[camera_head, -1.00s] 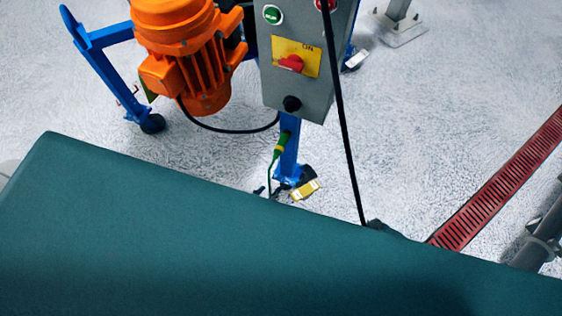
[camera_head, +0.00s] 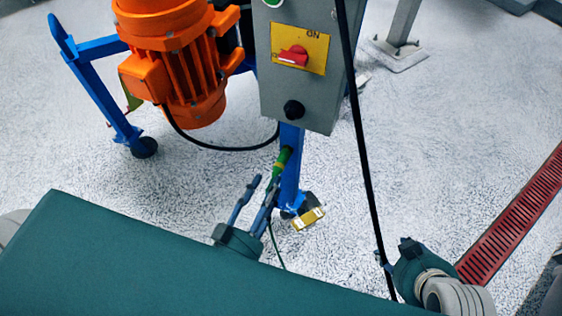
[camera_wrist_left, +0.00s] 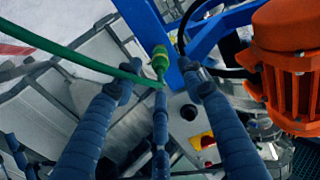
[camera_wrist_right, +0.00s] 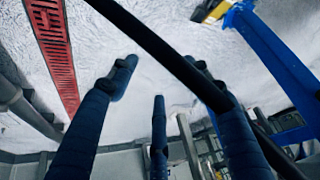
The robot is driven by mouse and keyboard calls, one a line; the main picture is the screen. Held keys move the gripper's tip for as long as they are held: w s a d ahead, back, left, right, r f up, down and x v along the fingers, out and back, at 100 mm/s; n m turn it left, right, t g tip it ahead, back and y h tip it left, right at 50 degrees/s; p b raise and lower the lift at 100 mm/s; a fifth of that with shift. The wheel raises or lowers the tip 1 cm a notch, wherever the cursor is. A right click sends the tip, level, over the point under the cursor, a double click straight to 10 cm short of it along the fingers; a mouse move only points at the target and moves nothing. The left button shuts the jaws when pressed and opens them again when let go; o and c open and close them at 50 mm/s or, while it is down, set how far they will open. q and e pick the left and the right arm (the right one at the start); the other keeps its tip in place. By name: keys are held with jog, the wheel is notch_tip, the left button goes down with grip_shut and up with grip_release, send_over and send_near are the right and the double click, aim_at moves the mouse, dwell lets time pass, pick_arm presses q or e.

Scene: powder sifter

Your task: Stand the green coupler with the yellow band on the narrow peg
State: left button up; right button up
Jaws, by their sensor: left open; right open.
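The green coupler with a yellow band (camera_head: 283,159) is at the blue leg under the grey control box, with a thin green cable (camera_head: 273,243) below it. My left gripper (camera_head: 262,185) is open just below the coupler. In the left wrist view, the coupler (camera_wrist_left: 160,62) lies just past the open fingertips (camera_wrist_left: 158,82), roughly centred between them, with no clear contact. My right gripper (camera_head: 394,252) is open, and a black cable (camera_head: 368,190) passes close by it. In the right wrist view, that cable (camera_wrist_right: 160,50) crosses the fingers. I cannot make out the narrow peg.
The grey control box (camera_head: 302,80) with a red switch stands beside the orange motor (camera_head: 175,65) on a blue frame. A yellow-topped part (camera_head: 308,219) sits at the leg's foot. A red floor grate (camera_head: 515,210) runs at right. Pale floor between is open.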

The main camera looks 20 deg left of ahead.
aim_at(275, 172)
pick_arm(q)
jog(key=w, duration=0.3)
jog(key=w+b, duration=0.1)
jog(key=w, duration=0.1)
jog(key=shift+d, duration=0.25)
pick_arm(e)
jog(key=w+a+r+t, duration=0.2)
jog(key=w+r+t, duration=0.15)
jog(key=w, duration=0.35)
pick_arm(q)
jog(key=w+p, duration=0.1)
jog(key=w, duration=0.1)
jog(key=shift+w+d, duration=0.15)
jog(key=shift+w, duration=0.65)
pick_arm(e)
jog(key=s+d+f+g, duration=0.1)
jog(key=s+f+g, duration=0.2)
jog(key=s, duration=0.3)
jog(key=shift+s+d+f, duration=0.15)
jog(key=shift+s+d, duration=0.15)
jog(key=shift+d, duration=0.1)
jog(key=shift+s+g, duration=0.15)
jog(key=shift+g, duration=0.1)
